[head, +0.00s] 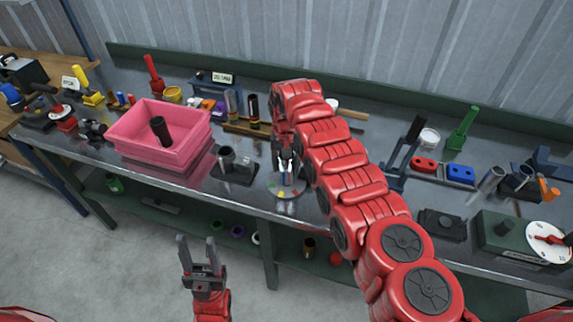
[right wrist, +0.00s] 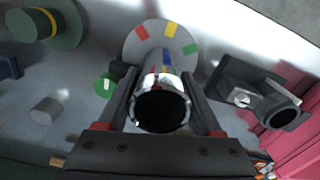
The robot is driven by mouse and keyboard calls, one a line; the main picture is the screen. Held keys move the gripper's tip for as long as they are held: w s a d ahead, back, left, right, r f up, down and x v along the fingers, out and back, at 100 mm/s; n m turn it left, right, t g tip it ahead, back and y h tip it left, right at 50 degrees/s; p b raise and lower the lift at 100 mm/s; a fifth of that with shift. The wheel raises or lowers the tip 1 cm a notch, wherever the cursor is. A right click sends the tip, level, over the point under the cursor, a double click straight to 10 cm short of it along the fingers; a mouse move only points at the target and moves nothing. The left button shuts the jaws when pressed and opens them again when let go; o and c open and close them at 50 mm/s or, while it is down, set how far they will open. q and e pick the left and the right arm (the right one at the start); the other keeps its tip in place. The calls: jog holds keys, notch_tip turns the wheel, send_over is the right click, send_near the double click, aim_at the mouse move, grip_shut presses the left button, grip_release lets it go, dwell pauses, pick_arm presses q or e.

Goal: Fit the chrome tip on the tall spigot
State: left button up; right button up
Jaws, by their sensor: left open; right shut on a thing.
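The chrome tip (head: 287,179) is a short shiny tube with a dark open end (right wrist: 160,108), seen in the right wrist view. My right gripper (head: 286,163) is shut on it, one finger on each side. It is held over or on a round grey disc with coloured marks (right wrist: 150,38); I cannot tell whether they touch. A dark fixture (head: 235,167) with an upright open pipe stands just left of the disc; it also shows in the right wrist view (right wrist: 258,98). I cannot tell which pipe is the tall spigot. My left gripper (head: 202,255) is open and empty, in front of the bench.
A pink crate (head: 185,165) holding a dark tube stands left of the fixture. At the right are blue stands, a black block (head: 440,224) and a green box with a white dial (head: 545,240).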

jog(key=o, duration=1.3)
jog(key=shift+r, duration=0.1)
notch_tip(320, 180, up, 8)
jog(key=shift+f+b, duration=0.1)
jog(key=shift+b, duration=1.05)
notch_tip(320, 180, up, 3)
jog(key=shift+a+r+p, duration=0.15)
jog(key=shift+r+p, duration=0.05)
jog(key=shift+p, duration=0.1)
notch_tip(320, 180, up, 6)
jog(key=p, duration=0.5)
jog(key=shift+p, duration=0.4)
